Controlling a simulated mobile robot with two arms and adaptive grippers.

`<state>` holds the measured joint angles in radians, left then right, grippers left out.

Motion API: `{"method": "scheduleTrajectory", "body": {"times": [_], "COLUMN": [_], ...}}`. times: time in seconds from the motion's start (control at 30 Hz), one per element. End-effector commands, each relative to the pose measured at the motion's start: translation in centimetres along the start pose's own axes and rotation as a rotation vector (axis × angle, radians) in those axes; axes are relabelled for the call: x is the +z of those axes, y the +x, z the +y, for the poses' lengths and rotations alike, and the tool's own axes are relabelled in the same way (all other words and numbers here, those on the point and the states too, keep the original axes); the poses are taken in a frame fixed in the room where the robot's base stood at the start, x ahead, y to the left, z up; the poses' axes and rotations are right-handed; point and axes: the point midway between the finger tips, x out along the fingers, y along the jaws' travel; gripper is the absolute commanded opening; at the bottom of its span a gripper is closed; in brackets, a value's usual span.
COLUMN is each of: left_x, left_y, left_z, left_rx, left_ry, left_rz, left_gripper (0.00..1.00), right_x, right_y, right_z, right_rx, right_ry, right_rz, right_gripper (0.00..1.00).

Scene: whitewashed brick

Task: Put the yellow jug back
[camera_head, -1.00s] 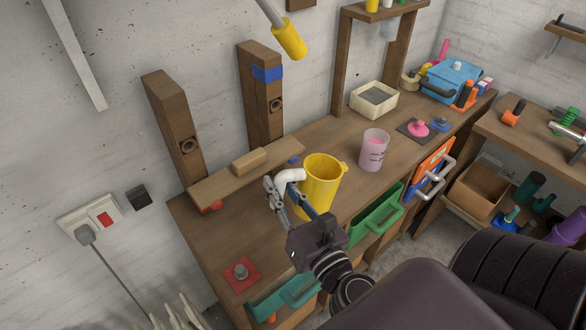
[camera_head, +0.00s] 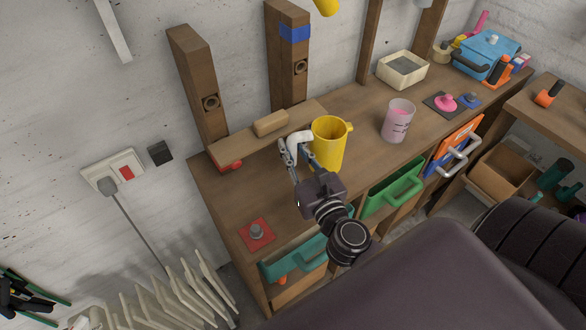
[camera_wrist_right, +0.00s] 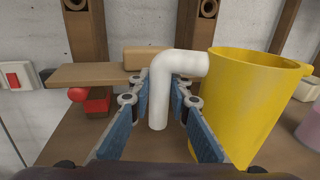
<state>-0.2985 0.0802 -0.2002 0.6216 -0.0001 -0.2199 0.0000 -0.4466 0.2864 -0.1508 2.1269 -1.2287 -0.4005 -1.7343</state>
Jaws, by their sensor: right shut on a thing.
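The yellow jug (camera_head: 330,143) is upright at the workbench, with a white bent handle (camera_head: 297,145) on its left side and a small spout on its right. In the right wrist view the jug (camera_wrist_right: 255,95) fills the right side, and its white handle (camera_wrist_right: 180,85) passes between the blue-padded fingers. My right gripper (camera_head: 301,160) is shut on the handle. I cannot tell whether the jug's base touches the bench. My left gripper is not in view.
The wooden bench (camera_head: 225,205) holds a shelf board with a block (camera_head: 270,123), a pink measuring cup (camera_head: 397,121), a cream tray (camera_head: 403,69) and a red pad with a grey knob (camera_head: 257,234). Green (camera_head: 392,190) and teal (camera_head: 292,259) drawers face front.

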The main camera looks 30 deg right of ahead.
Motion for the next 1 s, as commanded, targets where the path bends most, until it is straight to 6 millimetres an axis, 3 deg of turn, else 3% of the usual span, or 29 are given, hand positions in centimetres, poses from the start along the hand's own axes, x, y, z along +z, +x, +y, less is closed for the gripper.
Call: {"method": "scheduleTrajectory", "body": {"times": [0.03,0.23,0.47,0.9,0.93,1.0], "left_x": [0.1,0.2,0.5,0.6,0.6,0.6], "left_y": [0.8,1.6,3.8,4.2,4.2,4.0], "left_z": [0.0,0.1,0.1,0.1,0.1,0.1], "left_rx": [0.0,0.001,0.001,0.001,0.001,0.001], "left_ry": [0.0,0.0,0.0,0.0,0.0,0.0], "left_rz": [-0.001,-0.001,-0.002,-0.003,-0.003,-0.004], "left_gripper": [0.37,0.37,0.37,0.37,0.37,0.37], "right_x": [-1.2,-2.6,-6.1,-6.7,-6.7,-6.6], "right_y": [0.0,0.0,0.0,0.1,0.0,0.0], "right_z": [0.0,0.0,0.0,0.0,0.0,0.0], "right_rx": [0.0,0.0,0.0,0.001,0.001,0.001], "right_ry": [0.0,-0.001,-0.002,-0.002,0.0,0.0], "right_rz": [0.0,-0.003,-0.002,-0.003,-0.001,-0.001], "right_gripper": [0.0,0.0,0.0,0.0,0.18,0.26]}}
